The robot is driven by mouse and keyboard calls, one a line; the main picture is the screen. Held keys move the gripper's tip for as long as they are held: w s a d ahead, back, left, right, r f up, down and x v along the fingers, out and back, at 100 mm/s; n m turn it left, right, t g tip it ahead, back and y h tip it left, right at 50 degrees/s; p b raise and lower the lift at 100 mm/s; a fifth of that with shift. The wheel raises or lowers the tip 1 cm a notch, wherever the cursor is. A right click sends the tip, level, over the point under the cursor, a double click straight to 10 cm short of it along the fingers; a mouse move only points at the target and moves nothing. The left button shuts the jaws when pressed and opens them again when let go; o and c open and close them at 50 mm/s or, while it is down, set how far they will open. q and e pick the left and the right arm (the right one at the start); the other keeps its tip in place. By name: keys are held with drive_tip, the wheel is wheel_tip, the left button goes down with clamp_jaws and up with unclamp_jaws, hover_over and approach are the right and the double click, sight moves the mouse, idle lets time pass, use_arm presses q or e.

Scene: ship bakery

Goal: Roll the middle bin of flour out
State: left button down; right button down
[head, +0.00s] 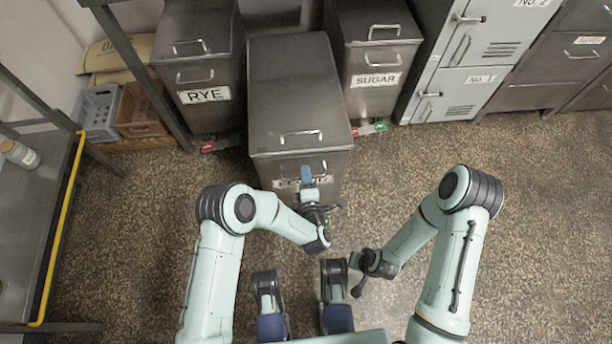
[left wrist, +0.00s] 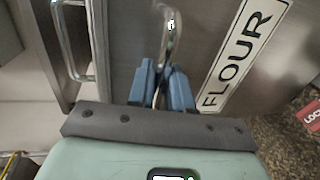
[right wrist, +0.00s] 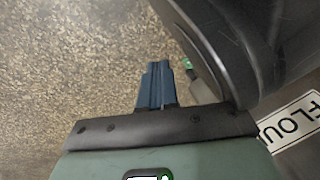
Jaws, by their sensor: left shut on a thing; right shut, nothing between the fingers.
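The flour bin (head: 295,85) is a grey metal bin with a lid handle and a front handle. It stands between the rye bin (head: 200,60) and the sugar bin (head: 375,50), its front well forward of theirs. My left gripper (head: 306,176) is at its front, partly covering its label. In the left wrist view the blue fingers are shut on the front handle (left wrist: 170,35), beside the FLOUR label (left wrist: 240,50). My right gripper (right wrist: 155,85) is shut and empty, apart from the bin, above the floor; in the head view its fingers are hard to make out.
A red lock tag (left wrist: 310,115) shows in the left wrist view. Lockers (head: 460,60) stand right, a yellow-edged table (head: 55,230) left.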

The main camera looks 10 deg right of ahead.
use_arm(q)
drive_tip(key=c, duration=1.2)
unclamp_jaws()
drive_tip(key=shift+c, duration=0.2)
